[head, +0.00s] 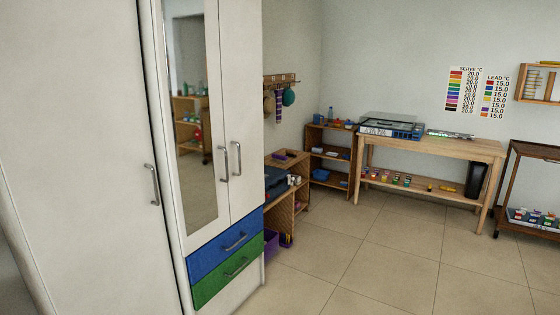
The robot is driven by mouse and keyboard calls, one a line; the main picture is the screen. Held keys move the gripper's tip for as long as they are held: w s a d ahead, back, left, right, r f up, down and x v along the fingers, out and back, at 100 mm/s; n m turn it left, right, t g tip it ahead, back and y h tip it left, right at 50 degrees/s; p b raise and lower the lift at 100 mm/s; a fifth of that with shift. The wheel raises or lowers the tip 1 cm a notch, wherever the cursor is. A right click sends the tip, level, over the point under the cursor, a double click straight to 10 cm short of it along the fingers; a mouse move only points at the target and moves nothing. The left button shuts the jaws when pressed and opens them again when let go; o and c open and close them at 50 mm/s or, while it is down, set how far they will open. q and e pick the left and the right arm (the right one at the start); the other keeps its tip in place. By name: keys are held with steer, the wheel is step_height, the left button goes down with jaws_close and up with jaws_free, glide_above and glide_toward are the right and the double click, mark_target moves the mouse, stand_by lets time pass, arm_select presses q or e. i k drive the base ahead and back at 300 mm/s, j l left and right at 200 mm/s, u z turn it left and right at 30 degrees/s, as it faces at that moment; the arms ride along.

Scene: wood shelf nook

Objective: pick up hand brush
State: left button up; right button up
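I cannot make out a hand brush for certain in the head view. Small items hang from a wooden peg rack (281,80) on the far wall, among them a purple striped one (279,106) and a teal one (289,97); they are too small to identify. Neither of my grippers shows in this view.
A white wardrobe (95,120) with a mirror and blue and green drawers (225,244) fills the left. A wooden table (432,144), a small shelf (331,157) and a dark cart (515,185) stand along the back. The tiled floor (400,260) is clear.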

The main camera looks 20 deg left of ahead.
mark_target(279, 159)
steer(key=i+u, duration=0.1)
steer(key=i, duration=0.9)
steer(key=i+u, duration=0.15)
steer(key=i, duration=0.85)
steer(key=i+l+u, duration=0.1)
steer(key=i, duration=0.85)
steer(key=i+l, duration=0.1)
steer(key=i, duration=1.45)
steer(key=i+u, duration=0.3)
steer(key=i, duration=0.4)
steer(key=i+l+u, duration=0.1)
steer(key=i+u, duration=0.2)
steer(key=i, duration=0.4)
